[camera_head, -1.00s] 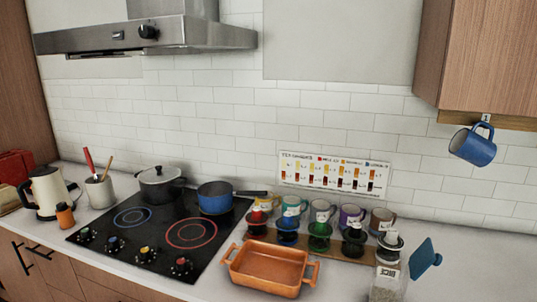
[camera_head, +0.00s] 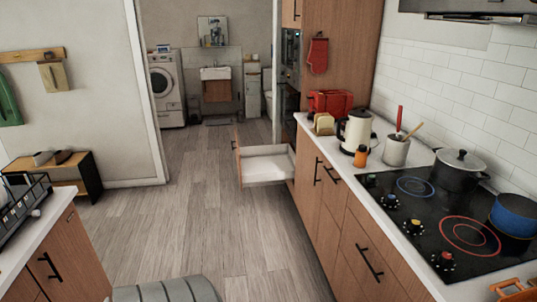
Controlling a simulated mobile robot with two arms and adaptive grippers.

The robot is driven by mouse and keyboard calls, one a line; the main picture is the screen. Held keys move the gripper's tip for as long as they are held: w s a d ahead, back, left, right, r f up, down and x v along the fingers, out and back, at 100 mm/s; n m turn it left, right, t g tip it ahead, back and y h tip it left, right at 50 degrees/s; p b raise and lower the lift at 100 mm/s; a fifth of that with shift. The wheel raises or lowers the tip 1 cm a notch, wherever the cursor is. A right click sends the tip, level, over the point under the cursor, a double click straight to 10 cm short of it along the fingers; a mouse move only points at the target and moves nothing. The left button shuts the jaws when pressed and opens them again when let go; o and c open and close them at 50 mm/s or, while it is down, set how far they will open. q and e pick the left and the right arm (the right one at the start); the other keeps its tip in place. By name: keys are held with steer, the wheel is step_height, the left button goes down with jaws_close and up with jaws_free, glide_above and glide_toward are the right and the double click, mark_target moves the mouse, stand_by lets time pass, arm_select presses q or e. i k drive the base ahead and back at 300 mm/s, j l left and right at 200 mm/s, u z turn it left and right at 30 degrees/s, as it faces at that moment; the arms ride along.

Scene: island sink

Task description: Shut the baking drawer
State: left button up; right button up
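A drawer (camera_head: 265,168) stands pulled out from the far end of the right-hand counter run, low down near the floor. Its inside is white and looks empty from here, and its thin wooden front (camera_head: 237,158) faces left into the aisle. I cannot read any label that tells it is the baking drawer, but it is the only open drawer I see. Neither of my grippers is in view.
The stove (camera_head: 440,215) with pots, a kettle (camera_head: 355,135) and a red toaster (camera_head: 330,102) stand on the counter. A washing machine (camera_head: 165,90) is beyond the doorway.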

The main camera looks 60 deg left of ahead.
mark_target(263, 166)
steer(key=j+u, duration=0.2)
steer(key=u, duration=0.15)
steer(key=j+u, duration=0.15)
steer(key=u, duration=0.25)
steer(key=i+j+u, duration=0.15)
steer(key=u, duration=0.2)
steer(key=i+j+u, duration=0.4)
steer(key=i+j, duration=0.3)
steer(key=j, duration=0.15)
steer(key=i+j+u, duration=0.35)
steer(key=i+j, duration=0.7)
steer(key=i, duration=0.2)
steer(key=i+j, duration=0.4)
steer(key=i, duration=0.15)
steer(key=i+j+z, duration=0.15)
steer(key=i, duration=0.35)
steer(key=i+j+z, duration=0.15)
steer(key=i, duration=0.35)
steer(key=i+j+z, duration=0.15)
steer(key=i, duration=0.35)
steer(key=i+j+z, duration=0.1)
steer(key=i+j, duration=0.2)
steer(key=i, duration=0.2)
steer(key=i+j+z, duration=0.15)
steer(key=i+j, duration=0.15)
steer(key=i, duration=0.15)
